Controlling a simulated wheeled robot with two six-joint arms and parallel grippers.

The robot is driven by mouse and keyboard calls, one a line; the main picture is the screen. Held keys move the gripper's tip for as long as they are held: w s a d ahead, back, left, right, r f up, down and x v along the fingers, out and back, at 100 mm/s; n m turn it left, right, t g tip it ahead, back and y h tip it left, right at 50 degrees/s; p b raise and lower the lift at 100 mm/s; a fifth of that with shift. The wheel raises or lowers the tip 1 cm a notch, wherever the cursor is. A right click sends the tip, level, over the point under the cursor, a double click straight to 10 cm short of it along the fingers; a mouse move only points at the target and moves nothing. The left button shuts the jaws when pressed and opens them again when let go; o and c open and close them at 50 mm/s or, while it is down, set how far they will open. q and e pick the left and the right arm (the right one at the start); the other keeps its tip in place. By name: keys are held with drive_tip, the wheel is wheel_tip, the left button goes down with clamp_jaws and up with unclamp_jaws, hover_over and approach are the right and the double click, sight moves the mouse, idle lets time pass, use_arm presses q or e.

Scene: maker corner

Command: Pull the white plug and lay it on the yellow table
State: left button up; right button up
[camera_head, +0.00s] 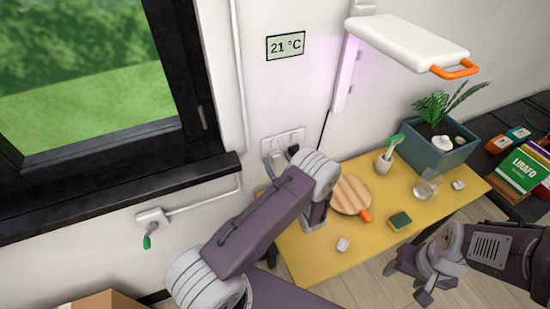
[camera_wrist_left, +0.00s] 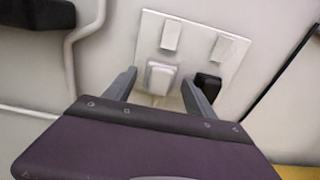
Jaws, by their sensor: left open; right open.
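The white plug (camera_wrist_left: 162,76) sits in the lower left socket of the white wall panel (camera_wrist_left: 229,47); the panel also shows in the head view (camera_head: 296,137). My left gripper (camera_wrist_left: 159,82) is open at the panel, one finger on each side of the white plug. I cannot tell whether the fingers touch it. In the head view my left arm hides most of that gripper and the plug. The yellow table (camera_head: 320,262) stands below and right of the panel. My right gripper (camera_head: 406,284) is open and empty in front of the table's right part.
A black plug (camera_wrist_left: 208,84) sits close beside the right finger. The table holds a round wooden board (camera_head: 349,194), a sponge (camera_head: 400,221), a white block (camera_head: 342,244), a cup (camera_head: 384,162), a glass (camera_head: 425,187) and a planter (camera_head: 440,157). The table's front edge has bare room.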

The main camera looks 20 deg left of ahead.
use_arm(q)
drive_tip(key=shift+c, duration=0.3)
idle(0.6)
clamp_jaws()
drive_tip(key=shift+s+d, duration=0.1)
drive_tip(key=shift+d, duration=0.05)
drive_tip(key=shift+v, duration=2.85)
